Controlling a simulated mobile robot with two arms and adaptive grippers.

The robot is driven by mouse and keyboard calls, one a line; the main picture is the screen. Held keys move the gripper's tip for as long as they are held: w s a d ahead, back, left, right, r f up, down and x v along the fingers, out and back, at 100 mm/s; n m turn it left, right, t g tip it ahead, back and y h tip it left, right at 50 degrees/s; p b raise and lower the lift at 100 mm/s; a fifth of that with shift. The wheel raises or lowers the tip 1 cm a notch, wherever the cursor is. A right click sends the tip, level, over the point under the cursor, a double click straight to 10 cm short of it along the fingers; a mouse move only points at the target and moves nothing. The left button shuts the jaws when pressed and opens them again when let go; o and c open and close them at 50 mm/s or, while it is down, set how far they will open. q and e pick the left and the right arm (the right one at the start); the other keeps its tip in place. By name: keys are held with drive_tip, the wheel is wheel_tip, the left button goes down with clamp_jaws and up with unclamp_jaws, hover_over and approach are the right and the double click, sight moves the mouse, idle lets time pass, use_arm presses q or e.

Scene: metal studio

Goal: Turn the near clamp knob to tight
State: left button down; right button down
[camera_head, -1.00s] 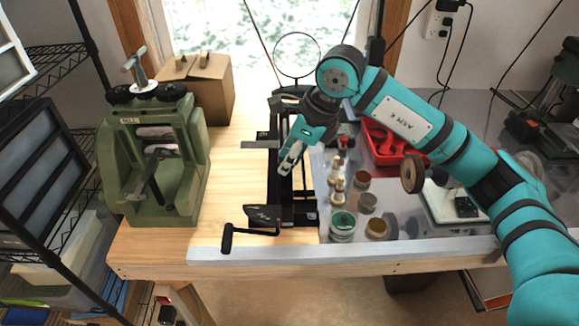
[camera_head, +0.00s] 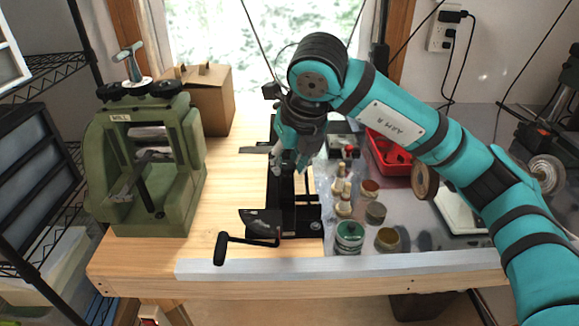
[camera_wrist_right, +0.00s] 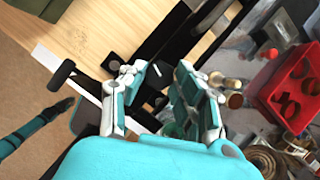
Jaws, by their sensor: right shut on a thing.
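A long black clamp device (camera_head: 287,222) lies on the wooden bench, with a crank handle (camera_head: 220,248) at its near left end. My right gripper (camera_head: 292,166) points down over the middle of the black device. In the right wrist view, my right gripper's fingers (camera_wrist_right: 160,88) are closed around a small dark part, which I take for the near clamp knob (camera_wrist_right: 157,74). The fingers and palm hide most of it, so its turn position cannot be told. In the head view the knob is hidden behind the gripper.
A green rolling mill (camera_head: 150,170) stands at the left, with a cardboard box (camera_head: 208,100) behind it. Several small jars, one a green-topped jar (camera_head: 349,237), stand close right of the device. A red bin (camera_head: 388,152) is farther right. Bare wood lies left of the device.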

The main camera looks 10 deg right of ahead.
drive_tip(key=shift+r+m, duration=0.1)
drive_tip(key=shift+m, duration=0.3)
drive_tip(key=c, duration=1)
unclamp_jaws()
drive_tip(key=v, duration=1.2)
drive_tip(key=shift+a, duration=0.1)
